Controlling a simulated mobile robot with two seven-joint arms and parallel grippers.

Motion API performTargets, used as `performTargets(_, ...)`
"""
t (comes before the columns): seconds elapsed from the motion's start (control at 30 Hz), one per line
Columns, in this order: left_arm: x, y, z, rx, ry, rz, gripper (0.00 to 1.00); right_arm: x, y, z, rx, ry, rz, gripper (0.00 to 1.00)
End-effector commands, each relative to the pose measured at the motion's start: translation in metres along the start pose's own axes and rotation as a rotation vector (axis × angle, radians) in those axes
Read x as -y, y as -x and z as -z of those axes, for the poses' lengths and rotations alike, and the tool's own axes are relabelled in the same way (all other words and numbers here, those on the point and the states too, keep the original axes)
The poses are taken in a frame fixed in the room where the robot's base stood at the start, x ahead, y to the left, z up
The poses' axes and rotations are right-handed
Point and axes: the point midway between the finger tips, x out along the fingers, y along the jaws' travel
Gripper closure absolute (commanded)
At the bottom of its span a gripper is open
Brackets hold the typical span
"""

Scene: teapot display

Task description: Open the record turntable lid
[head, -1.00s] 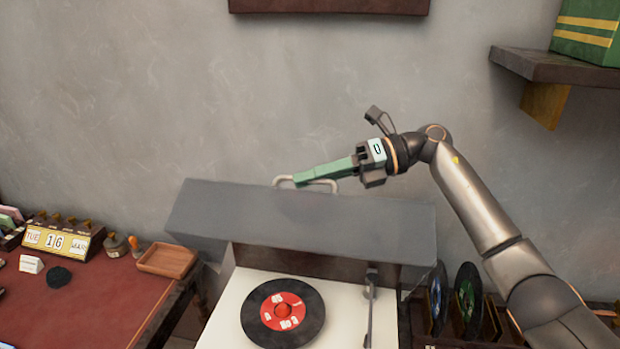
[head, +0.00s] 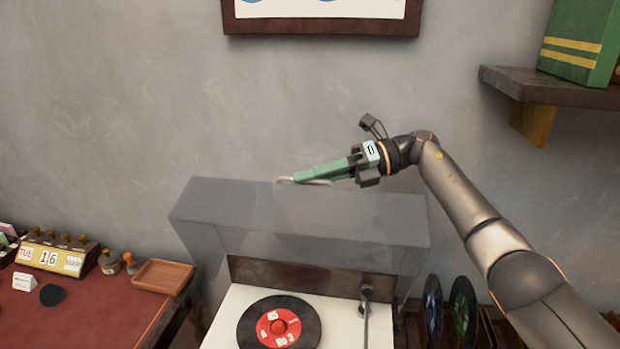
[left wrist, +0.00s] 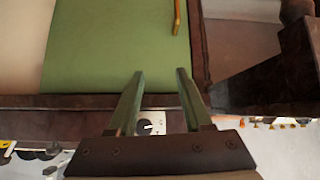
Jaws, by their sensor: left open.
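The smoky grey see-through turntable lid (head: 330,225) stands raised at the back of the turntable in the head view. The white deck (head: 235,312) lies uncovered below it, with a black record and red label (head: 279,325). The lid's pale curved handle (head: 320,183) is at its top edge. My right gripper (head: 297,178) reaches in from the right with its green fingers at the handle, partly hiding it. Whether the fingers are closed on it is unclear. My left gripper (left wrist: 160,72) is open and empty in the left wrist view, in front of a green panel.
The tonearm (head: 366,310) stands at the deck's right. Records in a rack (head: 462,308) are beside the turntable. A red-topped desk (head: 90,310) with a calendar (head: 50,258) and wooden tray (head: 162,276) is at left. A wall shelf (head: 550,88) juts out upper right.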

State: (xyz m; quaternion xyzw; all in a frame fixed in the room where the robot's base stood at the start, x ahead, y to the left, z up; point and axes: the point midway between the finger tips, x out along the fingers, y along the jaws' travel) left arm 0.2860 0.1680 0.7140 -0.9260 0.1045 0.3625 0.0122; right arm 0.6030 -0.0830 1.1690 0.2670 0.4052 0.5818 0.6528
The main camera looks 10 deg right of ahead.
Motion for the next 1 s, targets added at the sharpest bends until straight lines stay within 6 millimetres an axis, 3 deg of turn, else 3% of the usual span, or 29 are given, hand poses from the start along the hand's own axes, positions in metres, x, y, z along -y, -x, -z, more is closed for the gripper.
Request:
performTargets(0.2, 0.0, 0.0, 0.0, 0.0, 0.0, 0.0, 0.5, 0.0, 0.0, 0.001, -0.002, -0.001, -0.001, 0.58)
performTargets(0.53, 0.0, -0.001, 0.0, 0.0, 0.0, 0.0, 0.5, -0.005, 0.001, -0.003, -0.002, 0.001, -0.001, 0.58)
performTargets(0.7, 0.0, -0.002, -0.002, 0.0, 0.0, 0.0, 0.5, -0.027, 0.007, -0.017, 0.0, 0.004, -0.001, 0.58)
performTargets(1.0, 0.001, -0.009, -0.008, -0.001, 0.0, 0.0, 0.5, -0.068, 0.011, -0.01, -0.002, 0.007, -0.001, 0.58)
